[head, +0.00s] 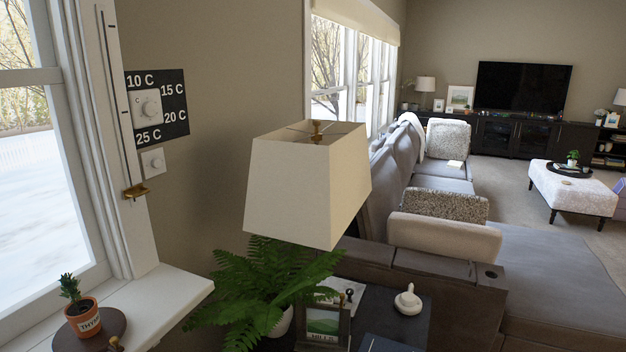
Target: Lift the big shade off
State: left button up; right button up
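The big shade (300,195) is a cream, tapered lampshade, open at the top, near the middle of the head view. Thin spokes and a brass finial (316,128) show inside its top opening. The shade looks slightly tilted from this angle. The lamp's stem and base below it are hidden by the shade and a green fern. Neither of my grippers shows in the head view.
The fern (255,300) crowds under the shade, with a picture frame (326,325) and a white lidded object (408,300) on the dark table beside it. A potted plant (82,318) sits on the window sill at left. A grey sofa (405,265) stands behind, right.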

aim_at(301, 192)
jog(key=i+l+u, duration=0.3)
jog(key=l, duration=0.3)
jog(key=i+l+u, duration=0.15)
jog(key=i+l, duration=0.15)
jog(key=i+l+u, duration=0.15)
jog(key=l, duration=0.25)
